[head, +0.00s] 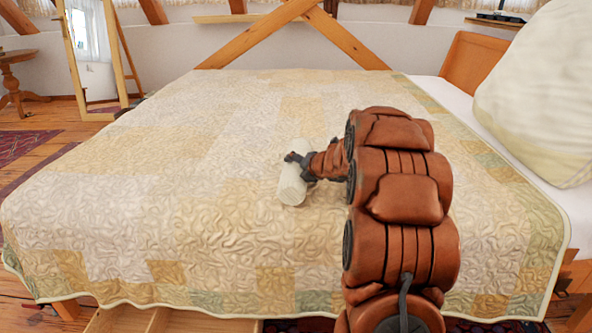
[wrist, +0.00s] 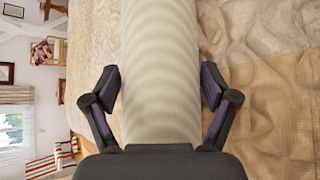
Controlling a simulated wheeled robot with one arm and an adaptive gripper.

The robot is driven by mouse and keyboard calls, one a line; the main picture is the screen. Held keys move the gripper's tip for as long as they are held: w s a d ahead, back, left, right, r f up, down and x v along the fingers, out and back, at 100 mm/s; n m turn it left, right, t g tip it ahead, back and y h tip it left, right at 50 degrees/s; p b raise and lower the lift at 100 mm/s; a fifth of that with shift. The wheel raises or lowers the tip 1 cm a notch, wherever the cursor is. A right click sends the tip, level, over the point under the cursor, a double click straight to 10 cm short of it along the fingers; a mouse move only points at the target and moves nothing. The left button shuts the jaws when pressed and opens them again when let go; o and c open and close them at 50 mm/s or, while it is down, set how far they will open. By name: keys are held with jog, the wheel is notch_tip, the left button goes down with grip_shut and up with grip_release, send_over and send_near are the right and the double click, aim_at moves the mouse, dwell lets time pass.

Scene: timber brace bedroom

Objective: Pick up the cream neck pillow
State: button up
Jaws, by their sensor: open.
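The cream neck pillow (head: 292,187) is a pale roll lying on the quilted bed in the head view. In the wrist view the pillow (wrist: 160,75) runs from the top edge down to the gripper's palm. My gripper (head: 297,160) is at the pillow, its fingers open. In the wrist view my gripper (wrist: 160,88) has one finger on each side of the pillow. A narrow gap shows between the pillow and each fingertip. My arm hides part of the bed to the right of the pillow.
The patchwork quilt (head: 150,190) is otherwise clear around the pillow. A large pale pillow (head: 540,95) leans at the bed's right end. Timber braces (head: 262,35) stand behind the bed. A mirror (head: 90,50) and a round wooden table (head: 14,65) stand at the far left.

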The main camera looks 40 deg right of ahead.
jog(key=shift+c, duration=0.3)
jog(key=c, duration=1)
jog(key=shift+r, duration=0.1)
